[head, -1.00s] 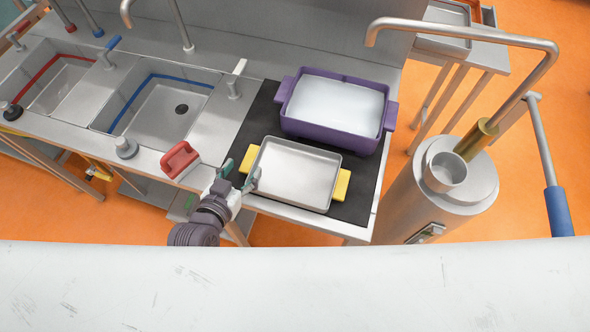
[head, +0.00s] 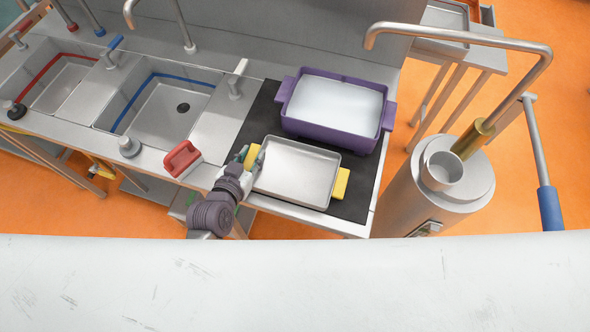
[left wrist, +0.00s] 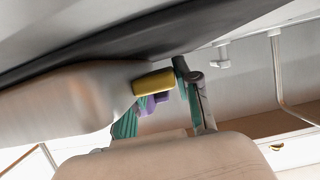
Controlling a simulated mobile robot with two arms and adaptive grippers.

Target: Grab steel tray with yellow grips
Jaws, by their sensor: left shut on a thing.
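The steel tray (head: 296,173) lies flat on the black mat (head: 351,207) at the right end of the counter. Its right yellow grip (head: 341,183) is free. My left gripper (head: 248,157) is shut on the left yellow grip (head: 253,155). In the left wrist view the yellow grip (left wrist: 153,82) sits between the green fingers of my left gripper (left wrist: 158,100), with the tray's side (left wrist: 85,100) beside it. My right gripper is not in view.
A purple tub (head: 330,134) stands on the mat just behind the tray. Two sinks are at the left, the near one blue-rimmed (head: 150,105). A steel cylinder (head: 440,190) stands right of the counter.

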